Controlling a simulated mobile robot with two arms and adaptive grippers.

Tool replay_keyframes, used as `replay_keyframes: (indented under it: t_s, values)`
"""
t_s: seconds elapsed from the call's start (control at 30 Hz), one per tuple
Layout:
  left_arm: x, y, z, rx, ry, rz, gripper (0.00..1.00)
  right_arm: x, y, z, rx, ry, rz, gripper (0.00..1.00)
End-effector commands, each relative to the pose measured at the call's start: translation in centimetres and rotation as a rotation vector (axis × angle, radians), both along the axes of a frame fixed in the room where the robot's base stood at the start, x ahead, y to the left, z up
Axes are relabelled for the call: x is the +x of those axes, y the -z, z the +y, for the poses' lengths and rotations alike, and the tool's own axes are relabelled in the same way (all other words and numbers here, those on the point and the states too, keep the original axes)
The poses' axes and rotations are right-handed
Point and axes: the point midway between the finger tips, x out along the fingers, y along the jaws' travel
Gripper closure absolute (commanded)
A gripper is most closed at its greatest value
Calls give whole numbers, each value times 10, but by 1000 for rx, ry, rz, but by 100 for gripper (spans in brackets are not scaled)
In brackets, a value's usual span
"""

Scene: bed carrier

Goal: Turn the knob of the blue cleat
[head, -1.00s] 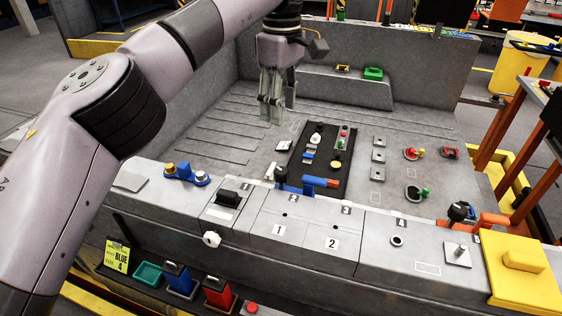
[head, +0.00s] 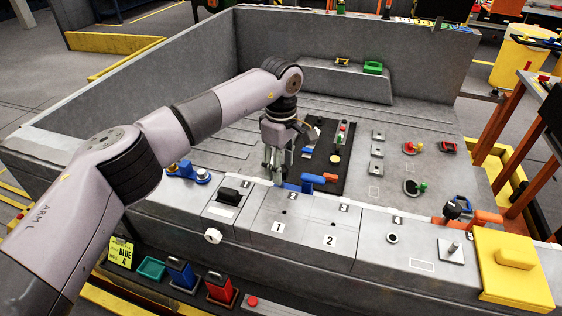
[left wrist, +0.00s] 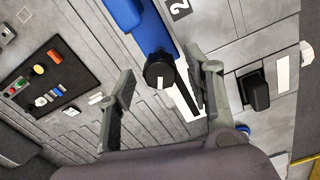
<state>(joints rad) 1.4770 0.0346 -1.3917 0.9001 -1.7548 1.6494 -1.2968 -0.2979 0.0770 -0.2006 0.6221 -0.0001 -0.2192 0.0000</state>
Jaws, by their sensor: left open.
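My left gripper (head: 277,176) is open and points down over the knob end of the cleat, hiding the knob in the head view. In the left wrist view the knob appears between the two spread fingers; I cannot tell how far above it they are. My right gripper is not in view.
A black switch block (head: 229,195) stands left of the cleat; it also shows in the left wrist view (left wrist: 256,92). A black panel (head: 322,175) with coloured buttons lies behind. An orange cleat with a black knob (head: 453,210) is further right. A yellow block (head: 515,265) fills the right corner.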

Motion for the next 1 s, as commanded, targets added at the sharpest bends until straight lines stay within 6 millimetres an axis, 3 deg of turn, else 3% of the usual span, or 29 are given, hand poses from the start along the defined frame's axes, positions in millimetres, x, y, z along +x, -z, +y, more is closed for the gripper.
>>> replay_keyframes:
  t_s: [0.23,0.9,1.0]
  values:
    - [0,1,0,0,0,0,53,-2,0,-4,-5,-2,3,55]
    - [0,0,0,-1,0,1,98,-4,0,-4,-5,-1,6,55]
    - [0,0,0,-1,-1,0,100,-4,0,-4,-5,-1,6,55]
